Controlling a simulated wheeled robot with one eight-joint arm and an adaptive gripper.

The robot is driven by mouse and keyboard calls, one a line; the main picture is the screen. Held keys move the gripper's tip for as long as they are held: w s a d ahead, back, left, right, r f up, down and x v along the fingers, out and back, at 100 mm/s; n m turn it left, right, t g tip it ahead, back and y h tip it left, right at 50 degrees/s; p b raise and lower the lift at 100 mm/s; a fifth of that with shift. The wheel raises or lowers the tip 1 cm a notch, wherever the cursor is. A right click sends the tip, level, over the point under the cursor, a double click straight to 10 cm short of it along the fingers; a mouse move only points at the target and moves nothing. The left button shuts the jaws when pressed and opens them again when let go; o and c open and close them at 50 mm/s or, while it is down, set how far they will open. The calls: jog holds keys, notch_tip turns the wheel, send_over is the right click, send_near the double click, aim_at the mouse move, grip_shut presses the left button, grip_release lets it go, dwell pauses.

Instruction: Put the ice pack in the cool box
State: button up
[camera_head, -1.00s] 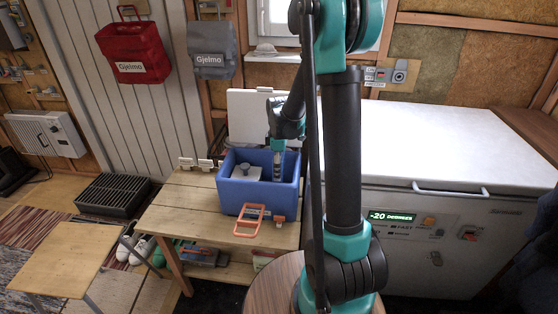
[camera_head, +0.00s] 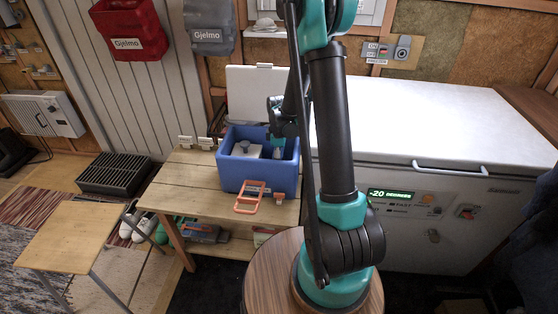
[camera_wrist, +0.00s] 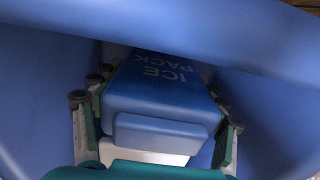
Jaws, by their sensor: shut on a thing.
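The cool box (camera_head: 245,180) is a blue open-topped box on a wooden bench, its white lid (camera_head: 250,95) raised behind it. My gripper (camera_wrist: 158,98) is shut on the ice pack (camera_wrist: 160,85), a blue block with "ICE PACK" lettering, with one finger on each side. In the wrist view blue walls of the cool box (camera_wrist: 270,120) surround the pack. In the head view my gripper (camera_head: 279,150) reaches down into the right part of the box. The pack is hidden there, and I cannot tell whether it touches the floor of the box.
A pale grey item with a knob (camera_head: 246,148) sits in the left part of the box. The bench (camera_head: 175,185) is clear to the left. A white chest freezer (camera_head: 430,130) stands at the right.

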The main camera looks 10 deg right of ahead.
jog(key=o, duration=1.6)
notch_tip(320, 180, up, 12)
jog(key=shift+s+d+r+m, duration=0.1)
jog(key=shift+s+r+m, duration=0.15)
jog(key=shift+m, duration=0.15)
jog(key=s+d+r+m+t, duration=0.1)
jog(key=s+m+t, duration=0.1)
jog(key=s+m, duration=0.1)
jog(key=s+d+r+m+t, duration=0.1)
jog(key=s+r+m+t, duration=0.1)
jog(key=m, duration=0.4)
jog(key=s+d+r+m+t, duration=0.1)
jog(key=s+r+m+t, duration=0.1)
jog(key=s+m+t, duration=0.1)
jog(key=shift+s+d+r+m, duration=0.25)
jog(key=shift+s+d+m, duration=0.15)
jog(key=shift+m, duration=0.3)
jog(key=s+f+g, duration=0.1)
jog(key=s+f, duration=0.1)
jog(key=s, duration=0.2)
jog(key=s+f+g, duration=0.1)
jog(key=s+f, duration=0.2)
jog(key=s, duration=0.1)
jog(key=s+f, duration=0.2)
jog(key=s, duration=0.2)
jog(key=shift+s+f+g, duration=0.15)
jog(key=shift+s+g, duration=0.2)
jog(key=shift+g, duration=0.05)
